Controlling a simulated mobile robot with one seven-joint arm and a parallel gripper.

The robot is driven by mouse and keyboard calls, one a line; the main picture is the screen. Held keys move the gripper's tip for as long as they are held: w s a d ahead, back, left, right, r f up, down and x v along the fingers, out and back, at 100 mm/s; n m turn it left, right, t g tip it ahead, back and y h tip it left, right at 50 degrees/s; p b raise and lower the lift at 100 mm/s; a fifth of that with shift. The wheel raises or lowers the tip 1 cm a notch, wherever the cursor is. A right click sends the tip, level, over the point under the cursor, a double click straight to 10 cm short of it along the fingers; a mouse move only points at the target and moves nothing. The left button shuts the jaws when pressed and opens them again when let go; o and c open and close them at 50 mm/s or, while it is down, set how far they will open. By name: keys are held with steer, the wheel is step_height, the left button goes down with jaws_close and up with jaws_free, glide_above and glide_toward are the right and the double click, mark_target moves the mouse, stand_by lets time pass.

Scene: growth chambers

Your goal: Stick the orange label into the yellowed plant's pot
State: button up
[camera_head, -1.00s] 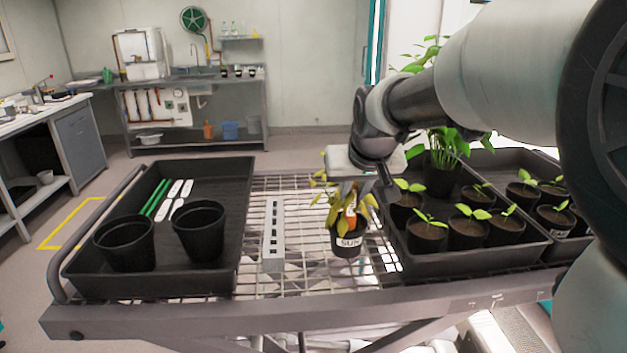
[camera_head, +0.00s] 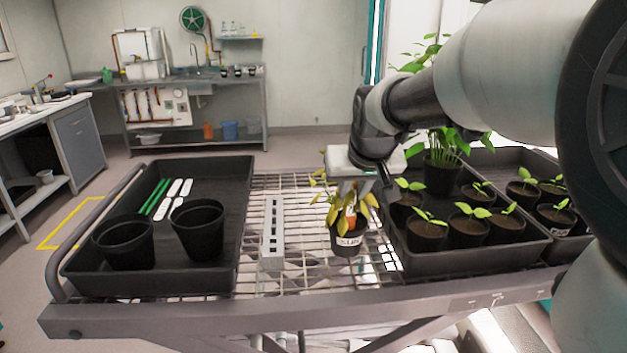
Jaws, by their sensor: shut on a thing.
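The yellowed plant (camera_head: 364,212) stands in a small black pot (camera_head: 347,246) with a white printed tag on its front. The pot is on the wire rack between the two trays. My gripper (camera_head: 351,190) points down right over this plant, among its leaves. It is shut on the orange label (camera_head: 350,217), which shows as an orange patch just above the pot's rim. Leaves and the rim hide the label's lower end, so I cannot tell whether it is in the soil.
A black tray (camera_head: 245,215) on the left holds two empty pots (camera_head: 197,230), green stakes and white labels. A grey slotted holder (camera_head: 273,230) stands left of the plant. The right tray (camera_head: 480,262) holds several seedlings and a tall leafy plant (camera_head: 441,165).

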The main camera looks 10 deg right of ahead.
mark_target(351, 208)
steer(key=shift+f+b, duration=1.6)
steer(key=shift+f, duration=0.3)
stand_by(1.2)
steer(key=o, duration=1)
steer(key=shift+c, duration=0.2)
steer(key=p+v, duration=0.7)
steer(key=v, duration=1.8)
steer(key=shift+s, duration=0.2)
steer(key=shift+r, duration=0.1)
